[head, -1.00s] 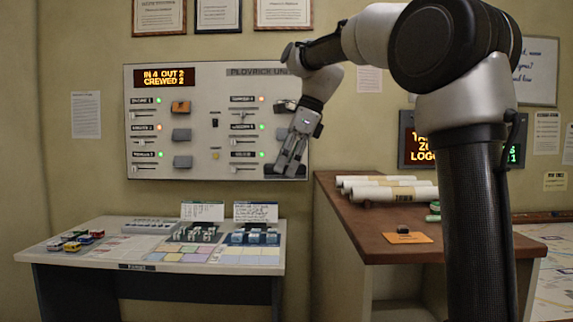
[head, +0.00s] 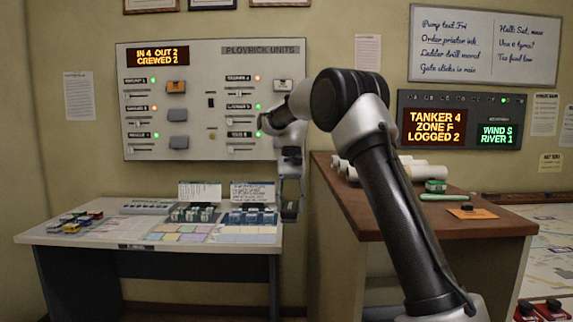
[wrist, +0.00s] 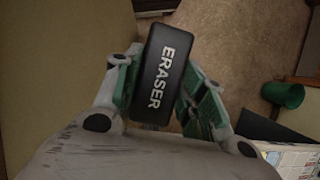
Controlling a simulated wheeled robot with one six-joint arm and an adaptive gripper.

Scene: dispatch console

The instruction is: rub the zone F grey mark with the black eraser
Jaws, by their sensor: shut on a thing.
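The black eraser (wrist: 160,72), lettered ERASER in white, is held between the green-padded fingers of my gripper (wrist: 158,90) in the wrist view. In the head view my gripper (head: 291,195) points down in the gap between the white desk and the brown counter, with the dark eraser (head: 289,211) small at its tip. It looks clear of both surfaces. A map table (head: 565,240) shows partly at the right edge. I cannot make out a zone F label or a grey mark on it.
The brown counter (head: 480,232) holds white rolls, a green item and an orange card (head: 472,213). Red-based pieces (head: 548,308) stand at bottom right. The white desk (head: 100,238) carries toy vehicles and racks. A green bin (wrist: 284,94) stands on the floor.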

